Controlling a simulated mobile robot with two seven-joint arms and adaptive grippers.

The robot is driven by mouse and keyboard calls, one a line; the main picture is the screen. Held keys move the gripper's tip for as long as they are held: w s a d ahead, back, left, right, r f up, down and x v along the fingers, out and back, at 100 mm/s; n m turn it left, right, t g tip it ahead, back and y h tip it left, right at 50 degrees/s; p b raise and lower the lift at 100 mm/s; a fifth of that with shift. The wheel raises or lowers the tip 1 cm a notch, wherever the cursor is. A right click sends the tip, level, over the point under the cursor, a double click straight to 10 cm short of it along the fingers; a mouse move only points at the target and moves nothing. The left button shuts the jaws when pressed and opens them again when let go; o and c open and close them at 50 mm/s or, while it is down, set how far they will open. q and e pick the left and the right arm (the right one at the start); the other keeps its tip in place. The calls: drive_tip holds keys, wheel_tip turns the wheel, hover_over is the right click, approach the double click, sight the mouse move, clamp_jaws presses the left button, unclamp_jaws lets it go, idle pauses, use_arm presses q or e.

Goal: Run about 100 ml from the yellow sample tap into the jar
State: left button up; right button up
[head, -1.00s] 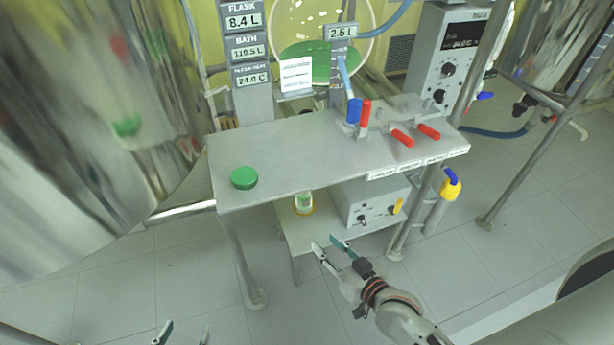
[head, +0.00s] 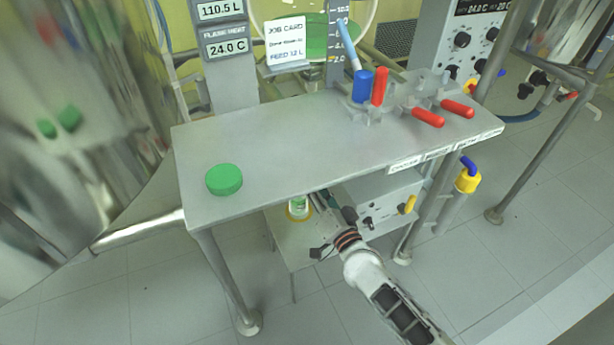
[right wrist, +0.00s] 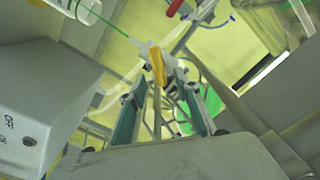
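The jar (head: 298,208), white-labelled with green in it, stands on the low shelf under the bench. It also shows, cut off, at the top left of the right wrist view (right wrist: 88,10). There, the yellow tap handle (right wrist: 157,66) on a white tap body lies between the fingertips of my right gripper (right wrist: 163,82). The fingers stand apart; I cannot see contact with the handle. A thin green line, like a stream of liquid, runs between tap body and jar. In the head view the bench edge hides the fingertips. My left gripper is out of view.
A green lid (head: 224,179) lies on the bench (head: 290,150). A grey control box (head: 378,205) sits on the low shelf beside the jar. A large steel vessel (head: 70,150) fills the left.

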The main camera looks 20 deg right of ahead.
drive_tip(key=w, duration=0.4)
drive_tip(key=shift+w+f+b, duration=0.1)
drive_tip(key=shift+w+b, duration=0.05)
drive_tip(key=shift+b, duration=0.25)
clamp_jaws()
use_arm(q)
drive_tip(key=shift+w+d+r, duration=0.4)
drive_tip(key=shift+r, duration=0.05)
